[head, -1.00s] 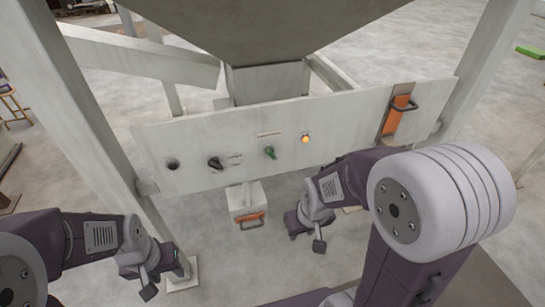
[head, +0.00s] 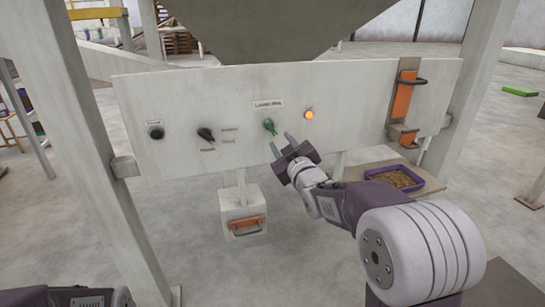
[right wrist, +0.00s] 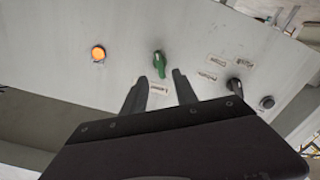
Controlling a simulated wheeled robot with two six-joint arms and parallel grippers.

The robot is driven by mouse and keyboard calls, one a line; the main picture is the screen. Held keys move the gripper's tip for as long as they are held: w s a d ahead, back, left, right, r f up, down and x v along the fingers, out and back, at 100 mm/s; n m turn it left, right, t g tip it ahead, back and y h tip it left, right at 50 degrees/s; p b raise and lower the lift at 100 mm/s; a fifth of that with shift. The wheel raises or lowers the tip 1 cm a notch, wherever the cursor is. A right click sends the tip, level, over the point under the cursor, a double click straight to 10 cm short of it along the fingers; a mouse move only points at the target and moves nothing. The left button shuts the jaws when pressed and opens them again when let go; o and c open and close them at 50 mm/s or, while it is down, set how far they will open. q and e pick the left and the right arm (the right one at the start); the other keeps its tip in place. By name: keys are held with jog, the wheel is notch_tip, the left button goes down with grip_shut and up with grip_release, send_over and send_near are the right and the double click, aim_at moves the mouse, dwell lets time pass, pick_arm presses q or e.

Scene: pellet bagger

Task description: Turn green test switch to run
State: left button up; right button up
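The green test switch (head: 269,126) is a small green knob on the pale panel (head: 350,110), below a small label and left of a lit orange lamp (head: 309,114). My right gripper (head: 282,143) is open, with its two fingers pointing at the panel just below the green switch. In the right wrist view the green switch (right wrist: 160,64) shows beyond and between the open fingertips (right wrist: 160,82), and nothing is between the fingers. It looks apart from them. My left gripper is out of the head view; only part of my left arm shows at the lower left.
A black selector knob (head: 206,134) and a dark round button (head: 156,132) sit left of the green switch. An orange handle (head: 404,98) is at the panel's right. Below are a box with an orange handle (head: 242,212) and a purple tray (head: 394,186) of pellets.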

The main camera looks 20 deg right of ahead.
aim_at(272, 130)
jog(key=w, duration=0.8)
jog(key=shift+w+a+r, duration=0.1)
jog(key=shift+w+a, duration=0.05)
jog(key=shift+w, duration=0.25)
grip_shut()
